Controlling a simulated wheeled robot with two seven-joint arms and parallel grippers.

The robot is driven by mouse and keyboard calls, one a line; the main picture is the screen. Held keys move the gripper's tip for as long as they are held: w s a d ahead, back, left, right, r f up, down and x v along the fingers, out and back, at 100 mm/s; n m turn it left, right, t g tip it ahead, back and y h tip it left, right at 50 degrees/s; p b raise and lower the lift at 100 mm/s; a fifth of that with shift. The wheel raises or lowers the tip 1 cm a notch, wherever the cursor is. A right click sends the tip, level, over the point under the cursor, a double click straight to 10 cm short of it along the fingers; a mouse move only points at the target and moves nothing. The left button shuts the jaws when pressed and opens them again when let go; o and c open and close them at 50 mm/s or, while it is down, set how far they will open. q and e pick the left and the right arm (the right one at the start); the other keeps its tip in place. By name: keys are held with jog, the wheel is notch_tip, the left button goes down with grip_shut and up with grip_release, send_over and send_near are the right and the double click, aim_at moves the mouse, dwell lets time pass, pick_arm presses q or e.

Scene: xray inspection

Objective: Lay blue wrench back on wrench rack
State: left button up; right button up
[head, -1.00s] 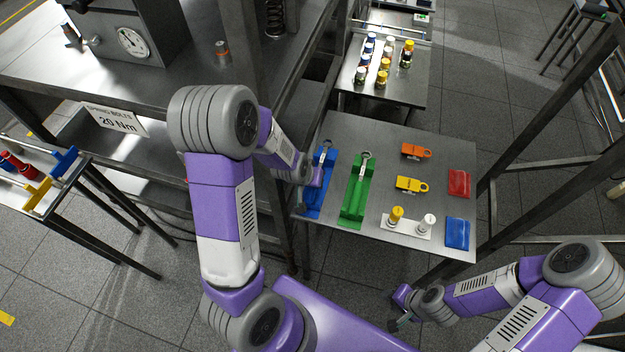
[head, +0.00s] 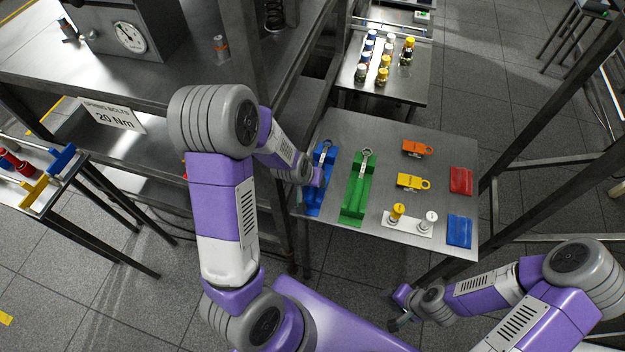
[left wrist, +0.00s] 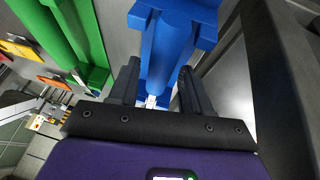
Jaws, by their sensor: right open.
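The blue rack (head: 313,207) lies on the metal table, left of the green rack. The blue wrench (head: 325,147) lies along it, its silver ring end at the far side; my left arm covers part of both. In the left wrist view, the wrench's blue handle (left wrist: 163,65) lies between the two dark fingers of my left gripper (left wrist: 160,82). A small white part shows between the fingers. Whether the fingers press on the handle or stand just clear of it I cannot tell. My right gripper (head: 399,322) is open and empty, low beside the table's near edge.
The green rack (head: 352,214) holds another wrench. Orange and yellow tags, a white stand with two knobs, and red and blue pouches (head: 459,231) fill the right side. A dark shelf frame (head: 290,235) stands close on the left.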

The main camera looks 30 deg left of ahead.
pick_arm(q)
jog(key=shift+o, duration=0.6)
jog(key=p+v, duration=0.3)
jog(key=v, duration=0.4)
jog(key=shift+s+r, duration=0.15)
jog(key=shift+r, duration=0.15)
